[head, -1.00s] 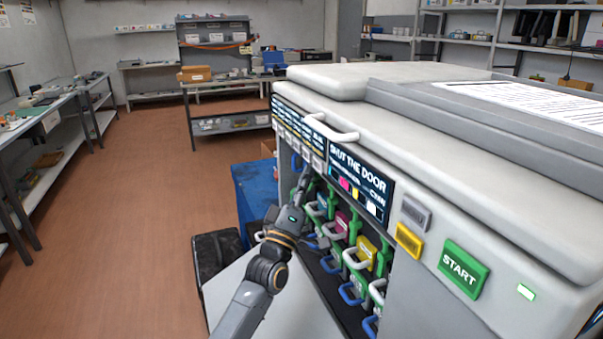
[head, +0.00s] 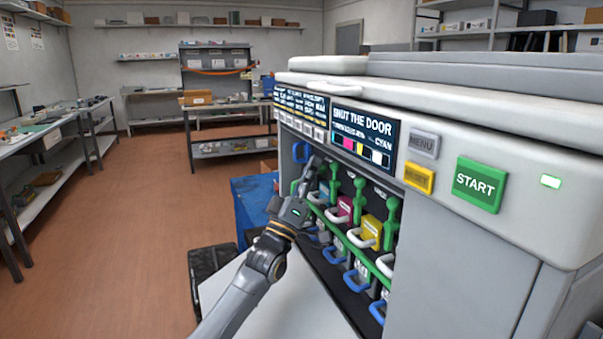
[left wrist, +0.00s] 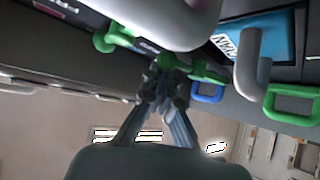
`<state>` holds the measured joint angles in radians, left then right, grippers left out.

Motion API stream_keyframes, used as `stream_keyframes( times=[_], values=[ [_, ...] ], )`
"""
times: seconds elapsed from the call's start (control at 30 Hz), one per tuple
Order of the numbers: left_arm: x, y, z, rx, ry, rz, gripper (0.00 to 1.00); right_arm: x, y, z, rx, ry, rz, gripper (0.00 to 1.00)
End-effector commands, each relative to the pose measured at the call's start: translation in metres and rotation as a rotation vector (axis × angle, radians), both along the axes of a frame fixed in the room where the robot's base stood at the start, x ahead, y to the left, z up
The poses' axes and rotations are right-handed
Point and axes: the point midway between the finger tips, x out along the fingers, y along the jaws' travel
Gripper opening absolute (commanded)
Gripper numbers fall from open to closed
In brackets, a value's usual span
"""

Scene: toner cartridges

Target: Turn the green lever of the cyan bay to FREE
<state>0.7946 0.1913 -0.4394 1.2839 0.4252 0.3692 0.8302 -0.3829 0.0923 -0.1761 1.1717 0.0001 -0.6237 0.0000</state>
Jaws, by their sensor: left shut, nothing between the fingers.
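The printer's open front shows a row of bays with green levers, white handles and coloured cartridges. The cyan bay (head: 323,188) is partly hidden behind my left gripper (head: 313,166). A green lever (head: 333,187) stands upright just right of it. My left gripper is shut and empty, its fingertips reaching into the bay opening. In the left wrist view, the shut fingertips (left wrist: 163,75) are at a green part (left wrist: 165,60), touching or very close; I cannot tell which. A cyan label (left wrist: 240,38) shows at upper right, behind a white handle (left wrist: 247,68). The lever's FREE mark is not readable.
Magenta (head: 345,208) and yellow (head: 371,230) cartridges sit to the right, with more levers. Blue handles (head: 357,281) stick out below. The display (head: 348,137) reads SHUT THE DOOR. The open white door (head: 265,308) lies below my arm. Floor at left is clear.

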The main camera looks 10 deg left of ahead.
Motion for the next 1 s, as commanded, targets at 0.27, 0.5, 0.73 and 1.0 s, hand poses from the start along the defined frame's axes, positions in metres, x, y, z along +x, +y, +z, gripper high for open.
stream_keyframes(
  times=[0.27, 0.5, 0.73, 1.0],
  values=[
    [-0.006, 0.001, -0.003, -0.001, 0.001, -0.001, 0.00, -0.001, 0.000, 0.003, 0.000, 0.001, 0.000, 0.57],
    [-0.038, 0.015, -0.034, -0.002, 0.001, -0.001, 0.00, -0.001, 0.000, 0.002, 0.001, 0.001, 0.000, 0.57],
    [-0.069, 0.028, -0.064, 0.000, -0.001, -0.001, 0.00, -0.001, 0.000, 0.002, 0.001, 0.001, 0.000, 0.57],
    [-0.084, 0.034, -0.078, -0.002, -0.003, -0.001, 0.00, -0.001, 0.000, 0.002, 0.001, 0.000, 0.000, 0.57]
  ],
)
